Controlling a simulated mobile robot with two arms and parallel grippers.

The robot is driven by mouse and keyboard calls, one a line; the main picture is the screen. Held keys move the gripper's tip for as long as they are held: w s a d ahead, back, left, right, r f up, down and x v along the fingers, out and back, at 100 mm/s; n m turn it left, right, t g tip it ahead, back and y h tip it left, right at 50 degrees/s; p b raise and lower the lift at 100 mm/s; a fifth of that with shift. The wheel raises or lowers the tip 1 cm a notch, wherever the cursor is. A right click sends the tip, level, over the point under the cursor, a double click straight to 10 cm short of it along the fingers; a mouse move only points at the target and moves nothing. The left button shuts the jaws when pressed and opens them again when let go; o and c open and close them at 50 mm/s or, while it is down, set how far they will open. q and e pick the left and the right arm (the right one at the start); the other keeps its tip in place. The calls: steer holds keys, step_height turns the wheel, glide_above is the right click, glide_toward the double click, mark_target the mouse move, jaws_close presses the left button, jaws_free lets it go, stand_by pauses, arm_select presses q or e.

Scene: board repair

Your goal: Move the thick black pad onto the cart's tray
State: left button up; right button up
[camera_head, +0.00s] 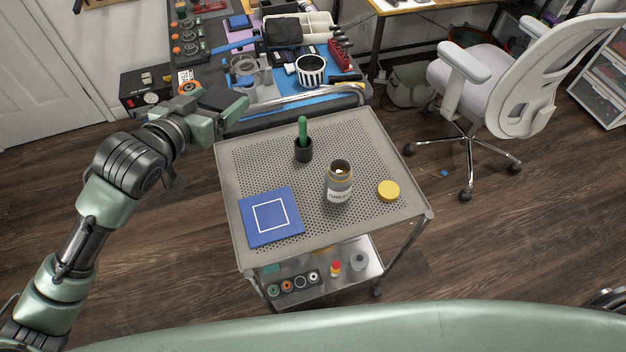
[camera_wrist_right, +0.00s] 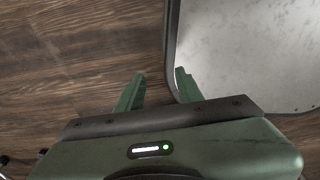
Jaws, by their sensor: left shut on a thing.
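A thick black pad-like block (camera_head: 283,33) lies on the workbench at the back, beside white bins. The cart's perforated grey tray (camera_head: 310,230) is in the middle of the head view. A blue mat (camera_head: 270,216) with a white square outline lies at its front left. My left gripper (camera_head: 238,108) is at the cart's far left corner, by the left end of the chrome handle (camera_head: 310,97). It is shut, apparently on this handle; the contact is partly hidden. My right gripper (camera_wrist_right: 155,88) is open and empty in the right wrist view, above wood floor and a smooth grey panel's edge.
A black cup with a green-handled tool (camera_head: 303,150), a brown jar (camera_head: 339,185) and a yellow lid (camera_head: 388,191) stand on the tray. The lower shelf (camera_head: 345,258) holds small parts. A white office chair (camera_head: 480,80) stands at right. The workbench is crowded.

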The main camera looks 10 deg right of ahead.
mark_target(245, 173)
arm_select(q)
steer(key=shift+w+d+f, duration=0.1)
steer(key=shift+f, duration=0.5)
steer(key=shift+w+d+f, duration=0.1)
steer(key=shift+f, duration=0.5)
steer(key=shift+d+f+m+h, duration=0.3)
steer(key=shift+f, duration=0.1)
step_height(245, 173, down, 14)
steer(key=shift+f+b, duration=0.25)
steer(key=shift+b, duration=0.3)
steer(key=shift+f, duration=0.65)
step_height(245, 173, down, 4)
steer(key=shift+r, duration=0.1)
arm_select(e)
step_height(245, 173, down, 2)
steer(key=shift+d+f, duration=0.1)
steer(key=shift+d, duration=0.05)
